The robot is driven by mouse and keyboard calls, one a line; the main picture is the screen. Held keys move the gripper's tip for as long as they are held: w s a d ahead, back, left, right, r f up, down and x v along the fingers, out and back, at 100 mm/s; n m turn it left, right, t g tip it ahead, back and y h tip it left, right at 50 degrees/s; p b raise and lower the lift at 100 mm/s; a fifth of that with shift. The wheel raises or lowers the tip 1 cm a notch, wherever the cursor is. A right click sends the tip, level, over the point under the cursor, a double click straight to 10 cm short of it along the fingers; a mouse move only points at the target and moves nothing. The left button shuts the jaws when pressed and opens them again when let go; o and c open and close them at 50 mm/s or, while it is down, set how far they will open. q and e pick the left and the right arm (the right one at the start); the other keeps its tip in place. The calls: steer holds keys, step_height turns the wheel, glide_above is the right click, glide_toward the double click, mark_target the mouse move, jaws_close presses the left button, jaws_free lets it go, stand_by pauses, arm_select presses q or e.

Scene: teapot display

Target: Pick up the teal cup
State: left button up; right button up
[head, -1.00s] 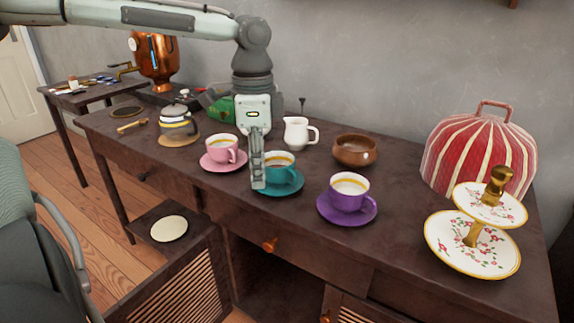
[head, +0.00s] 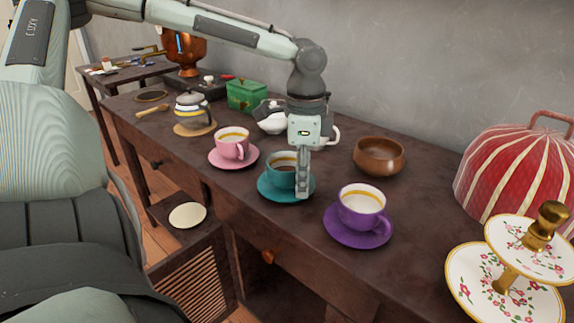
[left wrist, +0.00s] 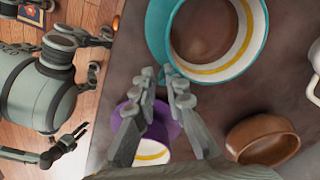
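The teal cup (head: 281,172) stands upright on its teal saucer (head: 268,194), with dark liquid inside. In the left wrist view the cup (left wrist: 259,50) fills the top middle, rim towards the camera. My left gripper (head: 303,190) points down at the cup's right side, hiding its handle in the head view. In the left wrist view its fingertips (left wrist: 163,80) are close together with a narrow gap, beside the cup's wall; I cannot tell whether they press on the handle. My right gripper (left wrist: 77,133) shows small in the left wrist view, far from the cup.
A purple cup (head: 362,205) stands close in front right, a pink cup (head: 231,146) to the left. A brown bowl (head: 379,156) and a partly hidden white jug (head: 333,135) are behind. A tiered plate stand (head: 505,285) and a red striped cover (head: 510,165) are at right.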

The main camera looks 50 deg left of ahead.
arm_select(q)
steer(key=shift+f, duration=0.7)
arm_select(e)
steer(key=shift+w+d+r, duration=0.1)
steer(key=shift+r, duration=0.35)
arm_select(q)
steer(key=shift+c, duration=0.6)
jaws_close()
arm_select(e)
steer(key=shift+f, duration=0.1)
arm_select(q)
steer(key=shift+r, duration=0.15)
arm_select(e)
steer(key=shift+a, duration=0.2)
